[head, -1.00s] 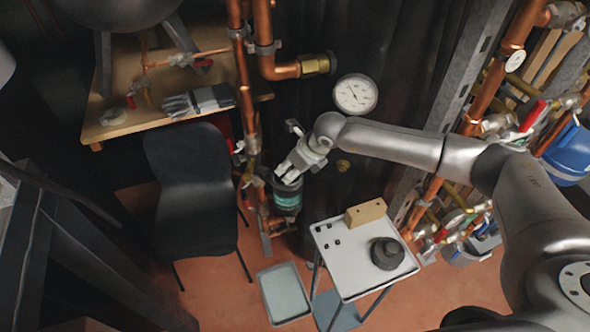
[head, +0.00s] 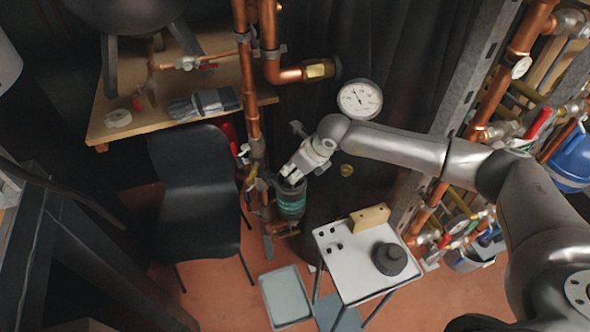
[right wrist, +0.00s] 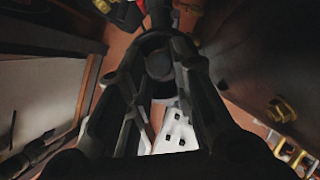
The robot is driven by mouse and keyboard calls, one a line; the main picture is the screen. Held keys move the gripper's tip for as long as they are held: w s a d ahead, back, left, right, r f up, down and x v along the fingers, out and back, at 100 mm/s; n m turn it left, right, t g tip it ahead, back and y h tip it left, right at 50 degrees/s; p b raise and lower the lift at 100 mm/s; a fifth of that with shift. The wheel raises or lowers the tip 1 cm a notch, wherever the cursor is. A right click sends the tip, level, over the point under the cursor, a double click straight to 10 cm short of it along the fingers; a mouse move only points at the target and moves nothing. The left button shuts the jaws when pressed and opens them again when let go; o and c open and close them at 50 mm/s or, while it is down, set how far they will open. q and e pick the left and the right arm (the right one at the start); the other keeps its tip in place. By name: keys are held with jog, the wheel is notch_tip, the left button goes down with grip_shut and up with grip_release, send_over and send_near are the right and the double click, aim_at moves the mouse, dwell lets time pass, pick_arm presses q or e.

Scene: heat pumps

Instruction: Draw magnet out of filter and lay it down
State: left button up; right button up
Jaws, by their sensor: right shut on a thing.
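The filter (head: 291,203) is a dark cylinder with a teal band, upright on the copper pipework in the middle of the head view. My right gripper (head: 290,177) is right above the filter's top, pointing down. It is shut on the magnet, which the fingers mostly hide in the head view. In the right wrist view a dark round shape (right wrist: 160,65) lies between the fingers; whether it is the magnet or the filter top is hard to tell. I cannot tell how far the magnet is inside the filter. My left gripper is not in view.
A white table (head: 345,278) stands right of the filter, with a wooden block (head: 370,217) and a black round part (head: 389,258) on it; its front middle is clear. A grey tray (head: 286,295) is on the floor. A black chair (head: 197,190) stands left; a gauge (head: 359,99) is behind.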

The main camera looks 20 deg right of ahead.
jog(key=shift+r+p, duration=0.65)
jog(key=shift+r, duration=1.15)
jog(key=shift+r, duration=0.1)
jog(key=shift+r+p, duration=0.85)
jog(key=shift+r, duration=1.15)
jog(key=shift+r, duration=0.1)
notch_tip(320, 180, up, 5)
jog(key=shift+r+p, duration=0.2)
jog(key=shift+p, duration=1.05)
